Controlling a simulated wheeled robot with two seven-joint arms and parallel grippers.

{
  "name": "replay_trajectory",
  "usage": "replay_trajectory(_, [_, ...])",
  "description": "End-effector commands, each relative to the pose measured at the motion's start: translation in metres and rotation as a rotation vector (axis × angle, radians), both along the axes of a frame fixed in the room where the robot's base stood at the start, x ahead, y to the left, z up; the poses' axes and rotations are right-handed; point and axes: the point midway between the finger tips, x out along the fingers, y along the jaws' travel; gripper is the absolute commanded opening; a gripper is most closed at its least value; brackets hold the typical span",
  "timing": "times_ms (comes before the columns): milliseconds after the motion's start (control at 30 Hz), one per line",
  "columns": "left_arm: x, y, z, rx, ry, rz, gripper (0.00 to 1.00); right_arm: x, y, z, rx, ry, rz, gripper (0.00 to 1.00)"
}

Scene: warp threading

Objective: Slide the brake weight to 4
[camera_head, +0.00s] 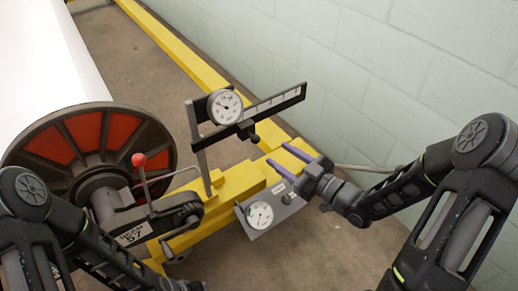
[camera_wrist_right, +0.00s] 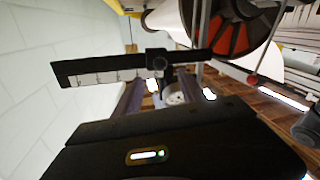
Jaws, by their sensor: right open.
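The brake weight (camera_head: 246,130) is a small dark block with a knob below it. It sits on a dark lever bar (camera_head: 290,98) with a white marked scale, at the end of the scale nearest the round gauge. The scale numbers are too small to read. In the right wrist view the weight (camera_wrist_right: 157,62) shows on the bar (camera_wrist_right: 80,72), beyond the fingers. My right gripper (camera_head: 276,153) has purple fingers, open and empty, below and right of the weight, apart from it. My left arm enters at lower left; its gripper is out of view.
A round gauge (camera_head: 224,106) sits on a post left of the bar. A lower panel with a second dial (camera_head: 260,215) is below my right gripper. A red-knobbed lever (camera_head: 139,160) and a large beam wheel (camera_head: 60,145) stand left. A pale block wall (camera_head: 350,70) is behind.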

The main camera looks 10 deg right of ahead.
Motion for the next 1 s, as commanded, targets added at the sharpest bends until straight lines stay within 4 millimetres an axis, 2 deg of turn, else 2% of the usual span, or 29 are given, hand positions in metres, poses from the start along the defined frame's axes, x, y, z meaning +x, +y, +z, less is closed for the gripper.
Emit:
replay_trajectory(367, [0.0,0.0,-0.002,0.0,0.001,0.0,0.36,0.006,0.005,-0.002,0.002,0.005,-0.001,0.48])
replay_trajectory(800, [0.002,0.003,-0.012,0.004,-0.003,0.007,0.36,0.058,0.038,-0.003,0.002,0.005,0.0,0.48])
replay_trajectory(1000, [0.003,0.003,-0.013,0.005,-0.004,0.007,0.36,0.066,0.043,-0.002,0.003,0.006,-0.002,0.48])
